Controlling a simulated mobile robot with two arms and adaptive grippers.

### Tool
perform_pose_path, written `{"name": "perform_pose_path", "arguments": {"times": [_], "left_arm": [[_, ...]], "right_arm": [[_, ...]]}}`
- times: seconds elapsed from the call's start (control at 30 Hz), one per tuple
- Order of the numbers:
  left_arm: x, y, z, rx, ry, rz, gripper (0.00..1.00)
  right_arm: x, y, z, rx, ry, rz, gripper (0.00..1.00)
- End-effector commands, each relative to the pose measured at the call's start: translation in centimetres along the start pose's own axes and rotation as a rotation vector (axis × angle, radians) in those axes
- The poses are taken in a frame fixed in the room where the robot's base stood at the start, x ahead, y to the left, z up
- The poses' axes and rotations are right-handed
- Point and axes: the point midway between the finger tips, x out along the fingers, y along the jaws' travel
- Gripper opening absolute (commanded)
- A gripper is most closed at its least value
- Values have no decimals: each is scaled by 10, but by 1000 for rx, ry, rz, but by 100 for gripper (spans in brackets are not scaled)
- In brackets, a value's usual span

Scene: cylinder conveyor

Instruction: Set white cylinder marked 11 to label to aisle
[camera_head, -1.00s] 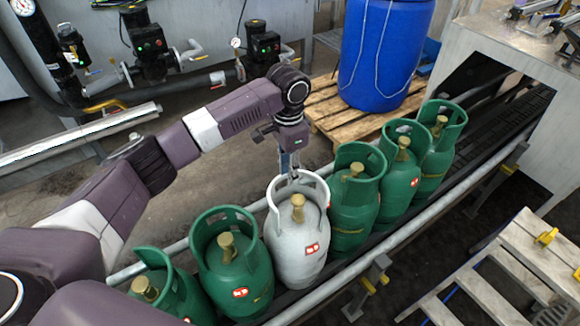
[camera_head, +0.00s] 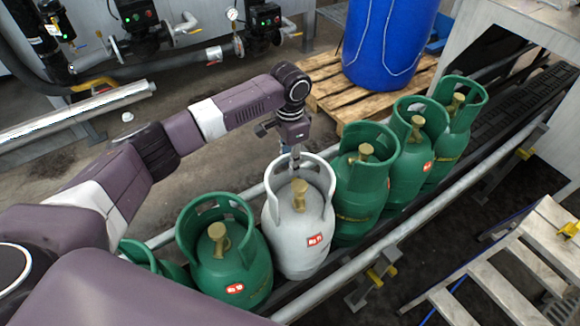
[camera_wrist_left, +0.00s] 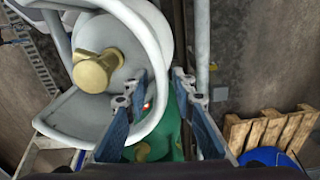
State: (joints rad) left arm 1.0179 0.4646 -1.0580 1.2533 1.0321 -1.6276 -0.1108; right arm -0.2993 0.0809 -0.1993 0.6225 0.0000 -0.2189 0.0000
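The white cylinder (camera_head: 290,240) stands upright in a row of green ones in the head view. Its red-and-white label (camera_head: 314,240) faces me, slightly right of its middle; the number is too small to read surely. It has a brass valve (camera_head: 299,194) inside an open collar. My left gripper (camera_head: 294,160) points down at the far side of that collar. In the left wrist view, the gripper (camera_wrist_left: 160,80) has its fingers apart, with the collar's rim (camera_wrist_left: 163,95) running between them. The gap shows no clear grip. My right gripper is not in view.
Green cylinders stand close on both sides, one left (camera_head: 230,265) and one right (camera_head: 360,195). A rail (camera_head: 400,230) runs along the row's near side. A blue drum (camera_head: 385,45) on a pallet (camera_head: 335,85) stands behind. A slatted wooden platform (camera_head: 490,290) is at lower right.

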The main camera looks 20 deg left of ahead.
Motion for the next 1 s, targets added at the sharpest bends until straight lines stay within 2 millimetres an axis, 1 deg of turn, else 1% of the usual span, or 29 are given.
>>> {"name": "perform_pose_path", "arguments": {"times": [0.03,0.1,0.2,0.3,0.53,0.7,0.77,1.0], "left_arm": [[8,0,0,0,0,1,24],[16,0,0,-1,0,1,24],[25,0,0,0,-1,1,24],[28,0,0,0,1,0,24],[29,0,0,0,1,-1,24],[29,0,0,0,1,-1,5],[29,0,0,0,1,-1,0],[28,0,0,0,1,-1,0]], "right_arm": [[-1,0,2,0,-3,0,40],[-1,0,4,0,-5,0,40],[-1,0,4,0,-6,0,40],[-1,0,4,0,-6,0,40],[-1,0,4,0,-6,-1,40],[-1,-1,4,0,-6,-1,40],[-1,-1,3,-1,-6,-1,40],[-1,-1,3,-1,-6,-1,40]]}}
